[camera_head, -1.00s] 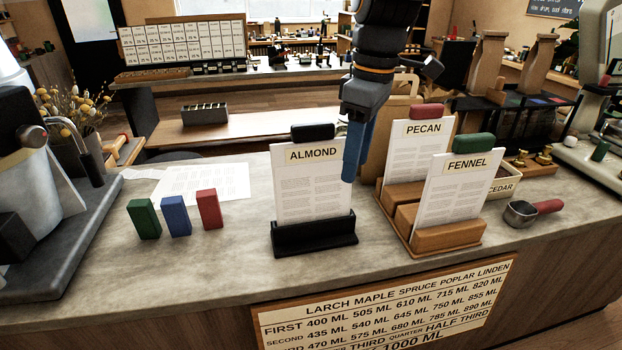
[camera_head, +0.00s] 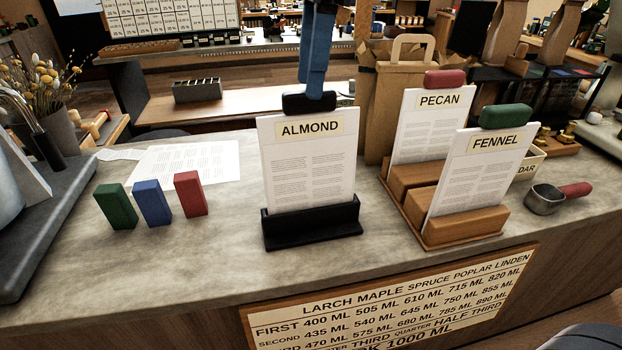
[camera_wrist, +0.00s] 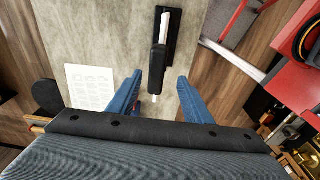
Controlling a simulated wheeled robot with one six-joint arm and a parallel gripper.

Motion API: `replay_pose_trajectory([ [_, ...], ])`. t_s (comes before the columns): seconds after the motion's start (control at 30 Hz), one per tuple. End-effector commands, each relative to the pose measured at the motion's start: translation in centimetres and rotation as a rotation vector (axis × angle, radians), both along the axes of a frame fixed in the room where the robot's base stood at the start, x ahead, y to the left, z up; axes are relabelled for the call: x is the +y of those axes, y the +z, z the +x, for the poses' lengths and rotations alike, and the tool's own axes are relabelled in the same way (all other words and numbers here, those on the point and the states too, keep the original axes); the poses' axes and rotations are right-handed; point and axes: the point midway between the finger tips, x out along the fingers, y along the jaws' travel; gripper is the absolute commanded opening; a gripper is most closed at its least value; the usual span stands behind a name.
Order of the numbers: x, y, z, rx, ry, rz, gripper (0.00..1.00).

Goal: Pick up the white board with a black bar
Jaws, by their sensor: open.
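The white board (camera_head: 307,165) labelled ALMOND stands upright in a black stand (camera_head: 312,230) on the counter. A black bar (camera_head: 309,102) runs along its top edge. My gripper (camera_head: 314,90) is above the board with its blue fingers pointing down, the tips close to the bar. In the wrist view my gripper (camera_wrist: 160,76) is open and empty. The black bar (camera_wrist: 158,62) appears between the two fingertips there, with a gap on each side. I cannot tell whether the tips are level with the bar or just above it.
To the right, the PECAN board (camera_head: 415,140) with a red bar and the FENNEL board (camera_head: 465,180) with a green bar stand in a wooden holder (camera_head: 465,230). Green (camera_head: 116,206), blue (camera_head: 153,203) and red (camera_head: 190,194) blocks stand left. A scoop (camera_head: 547,199) lies right.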

Motion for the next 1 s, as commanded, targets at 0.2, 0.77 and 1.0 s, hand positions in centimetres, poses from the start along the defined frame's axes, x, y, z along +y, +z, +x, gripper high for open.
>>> replay_pose_trajectory([
  [0.2, 0.2, -1.4, 0.1, 0.001, 0.007, 0.000, 0.45],
  [0.77, 0.8, -7.8, -0.3, 0.003, 0.008, -0.001, 0.45],
  [1.0, 0.8, -8.6, -0.2, 0.000, 0.006, 0.000, 0.45],
])
